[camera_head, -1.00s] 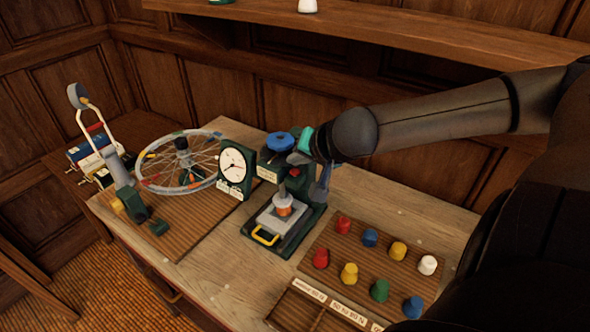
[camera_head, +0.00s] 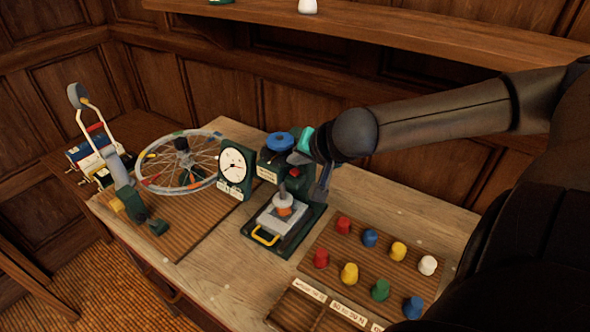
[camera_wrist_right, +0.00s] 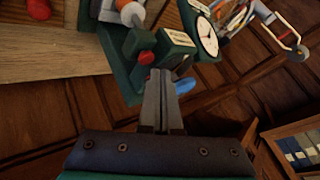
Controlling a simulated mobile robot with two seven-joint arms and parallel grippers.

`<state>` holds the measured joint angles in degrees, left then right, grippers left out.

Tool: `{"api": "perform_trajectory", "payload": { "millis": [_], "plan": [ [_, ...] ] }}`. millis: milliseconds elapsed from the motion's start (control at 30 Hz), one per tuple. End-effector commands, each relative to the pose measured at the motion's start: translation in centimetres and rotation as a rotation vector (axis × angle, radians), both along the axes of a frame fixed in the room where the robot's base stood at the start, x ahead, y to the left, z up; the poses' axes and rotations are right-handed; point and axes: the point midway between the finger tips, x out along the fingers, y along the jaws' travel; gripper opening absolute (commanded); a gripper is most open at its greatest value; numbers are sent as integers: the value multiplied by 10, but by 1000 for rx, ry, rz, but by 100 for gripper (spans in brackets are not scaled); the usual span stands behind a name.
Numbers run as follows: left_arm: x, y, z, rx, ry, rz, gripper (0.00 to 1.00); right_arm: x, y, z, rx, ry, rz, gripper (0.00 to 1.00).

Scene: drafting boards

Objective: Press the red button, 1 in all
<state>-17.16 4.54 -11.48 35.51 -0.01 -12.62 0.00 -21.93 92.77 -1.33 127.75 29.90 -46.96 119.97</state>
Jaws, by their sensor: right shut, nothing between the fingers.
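The red button (camera_wrist_right: 146,57) is a small round red cap on the dark green press in the right wrist view. My right gripper (camera_head: 298,158) is at the upper right side of the press. In the right wrist view its fingers (camera_wrist_right: 163,72) are together and empty, with their tips close beside the button. I cannot tell whether they touch it. My left gripper is not in view.
A dial gauge (camera_head: 236,166) stands left of the press, with a spoked wheel (camera_head: 178,163) further left. A board with several coloured knobs (camera_head: 349,273) lies at right. Bare tabletop (camera_head: 375,196) shows behind that board. A shelf (camera_head: 400,34) runs above.

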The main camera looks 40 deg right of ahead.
Motion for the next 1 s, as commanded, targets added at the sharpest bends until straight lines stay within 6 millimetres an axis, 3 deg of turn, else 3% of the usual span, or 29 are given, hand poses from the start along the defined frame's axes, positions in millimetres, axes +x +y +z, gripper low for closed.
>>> {"api": "perform_trajectory", "payload": {
  "millis": [1000],
  "plan": [
    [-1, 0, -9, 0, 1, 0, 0, 0, 0, -9, 0, 0, 0, 0]
  ]
}}
